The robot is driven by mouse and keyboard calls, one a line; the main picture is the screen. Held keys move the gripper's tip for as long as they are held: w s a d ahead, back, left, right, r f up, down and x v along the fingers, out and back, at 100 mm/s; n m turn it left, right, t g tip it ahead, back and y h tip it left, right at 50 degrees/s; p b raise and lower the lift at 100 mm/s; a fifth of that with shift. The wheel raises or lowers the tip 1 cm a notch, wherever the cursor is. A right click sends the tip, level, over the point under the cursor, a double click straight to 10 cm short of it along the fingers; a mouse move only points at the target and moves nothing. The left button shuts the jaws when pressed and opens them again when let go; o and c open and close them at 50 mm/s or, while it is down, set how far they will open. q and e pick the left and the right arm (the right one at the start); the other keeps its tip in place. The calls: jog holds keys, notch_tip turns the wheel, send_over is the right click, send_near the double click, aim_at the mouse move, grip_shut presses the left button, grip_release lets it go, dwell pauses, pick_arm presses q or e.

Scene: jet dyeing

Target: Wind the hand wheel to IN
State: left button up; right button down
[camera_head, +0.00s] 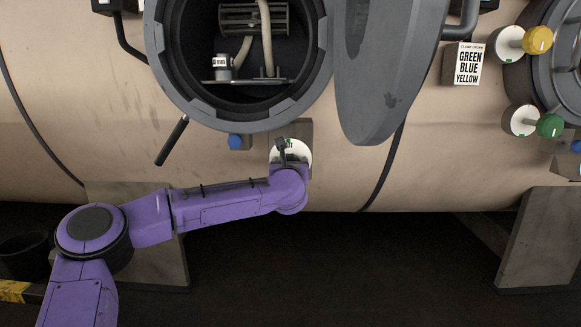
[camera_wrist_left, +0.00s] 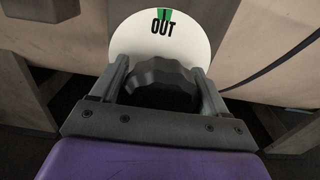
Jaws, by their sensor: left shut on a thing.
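The hand wheel (camera_wrist_left: 158,84) is a black, faceted knob in front of a round white dial plate (camera_wrist_left: 190,40). The plate carries a green mark and the word OUT at its top in the left wrist view. My left gripper (camera_wrist_left: 158,88) has its two fingers on either side of the wheel and is shut on it. In the head view the white plate (camera_head: 303,153) shows below the round opening, and my left gripper (camera_head: 284,148) and purple arm cover most of the wheel. The word IN is not visible. My right gripper is not in view.
The round port (camera_head: 245,50) of the beige vessel stands open above, its grey door (camera_head: 370,70) swung right. A black handle (camera_head: 172,140) juts down at left. A blue knob (camera_head: 238,142) is close by. Yellow (camera_head: 538,40) and green (camera_head: 549,126) knobs are at right.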

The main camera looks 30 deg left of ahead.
pick_arm(q)
jog(key=o, duration=1)
jog(key=shift+c, duration=0.2)
jog(key=v, duration=1)
jog(key=shift+s+d+p, duration=0.15)
jog(key=shift+d+p, duration=0.1)
jog(key=shift+p, duration=0.1)
jog(key=shift+f, duration=0.1)
